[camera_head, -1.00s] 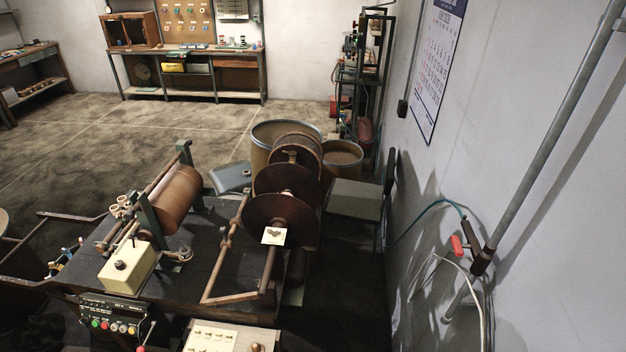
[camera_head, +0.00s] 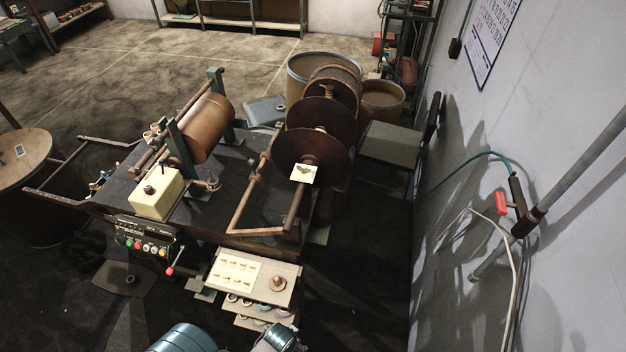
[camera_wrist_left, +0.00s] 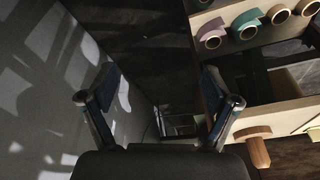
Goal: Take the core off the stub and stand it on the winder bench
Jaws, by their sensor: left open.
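The winder bench (camera_head: 240,180) is the dark table beyond the cart. It carries a copper-coloured drum and a cream box. My left gripper (camera_wrist_left: 159,90) is open and empty, with the peg outside its fingers to the right. My right gripper is not in view.
A cream card with several small pieces (camera_head: 235,272) lies on the cart top. Large brown discs (camera_head: 325,157) and a control box (camera_head: 148,240) edge the bench. The grey wall (camera_head: 560,230) is close on the right.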

